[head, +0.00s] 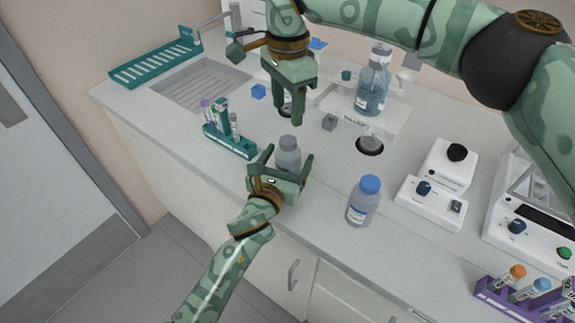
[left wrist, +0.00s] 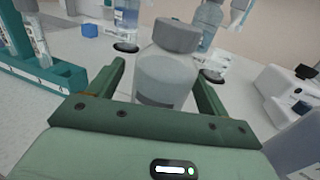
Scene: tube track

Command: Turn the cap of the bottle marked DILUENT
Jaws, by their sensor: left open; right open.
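A bottle with a grey cap (head: 288,146) stands upright on the counter; it also shows in the left wrist view (left wrist: 166,75). I cannot read a DILUENT marking on it. My left gripper (head: 289,157) is open, with one finger on each side of this bottle; contact is not clear. A second bottle with a blue cap (head: 363,203) and a pale label stands to the right; its label is too small to read. My right gripper (head: 291,116) is open, pointing down, behind and above the grey-capped bottle, with nothing visibly held.
A teal rack of tubes (head: 230,143) stands left of the grey-capped bottle. Behind are a large clear bottle (head: 373,85) on a white stand, a dark round recess (head: 369,145) and small cubes. White devices (head: 432,202) and a purple rack (head: 490,293) stand right.

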